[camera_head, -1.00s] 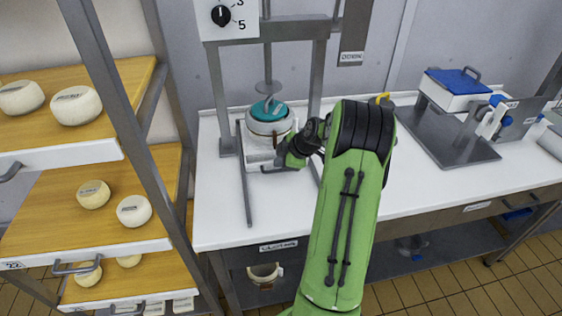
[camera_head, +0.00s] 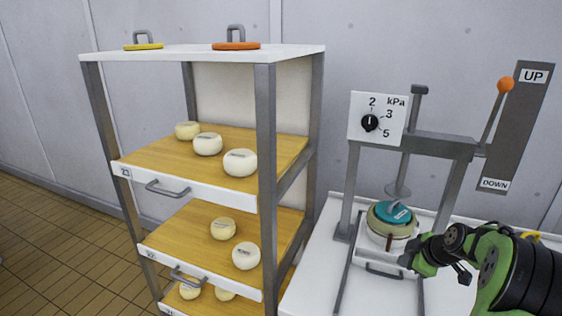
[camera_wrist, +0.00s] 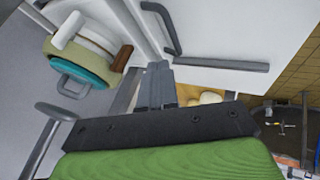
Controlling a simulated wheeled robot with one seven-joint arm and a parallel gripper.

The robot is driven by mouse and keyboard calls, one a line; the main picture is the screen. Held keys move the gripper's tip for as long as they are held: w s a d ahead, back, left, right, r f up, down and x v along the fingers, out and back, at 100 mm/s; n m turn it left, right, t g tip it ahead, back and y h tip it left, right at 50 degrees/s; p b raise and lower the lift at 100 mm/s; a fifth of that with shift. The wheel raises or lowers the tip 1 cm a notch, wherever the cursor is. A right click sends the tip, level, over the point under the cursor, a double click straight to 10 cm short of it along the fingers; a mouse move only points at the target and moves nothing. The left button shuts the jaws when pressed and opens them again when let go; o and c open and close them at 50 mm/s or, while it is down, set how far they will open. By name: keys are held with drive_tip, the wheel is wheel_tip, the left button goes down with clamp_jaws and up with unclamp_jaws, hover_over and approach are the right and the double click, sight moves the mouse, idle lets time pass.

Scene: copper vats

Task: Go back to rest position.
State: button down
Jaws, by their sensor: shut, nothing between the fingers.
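My gripper (camera_head: 408,258) is at the lower right of the head view, at the right side of a round cream mould with a teal lid (camera_head: 396,213) under the press. In the wrist view its two grey fingers (camera_wrist: 155,86) are together with nothing between them. The mould also shows in the wrist view (camera_wrist: 85,50), left of the fingers and apart from them. My green and black arm fills the lower right corner of the head view. Whether the gripper touches the mould's tray is hard to tell in the head view.
The press frame (camera_head: 437,146) has a pressure dial (camera_head: 370,123) and a lever with an orange knob (camera_head: 505,85) by the UP mark. A rack (camera_head: 266,150) left of the white bench (camera_head: 320,272) holds several cheeses on wooden shelves. Yellow (camera_head: 143,46) and orange (camera_head: 236,45) lids lie on top.

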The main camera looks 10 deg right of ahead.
drive_tip(key=s+a+r+m+g+p, duration=0.1)
drive_tip(key=s+a+r+m, duration=0.15)
drive_tip(key=a+r, duration=0.55)
drive_tip(key=s+a+r+m+g, duration=0.1)
drive_tip(key=s+a+r, duration=0.3)
drive_tip(key=a, duration=0.7)
drive_tip(key=s+a+m+p, duration=0.1)
drive_tip(key=s+a+m, duration=0.2)
drive_tip(key=s, duration=0.6)
drive_tip(key=s+a+r+m, duration=0.1)
drive_tip(key=s+a+m, duration=0.2)
drive_tip(key=s+a, duration=0.3)
drive_tip(key=s, duration=0.4)
drive_tip(key=shift+a+r+h+p, duration=0.15)
drive_tip(key=shift+a+h+p, duration=0.15)
drive_tip(key=shift+a+p, duration=0.1)
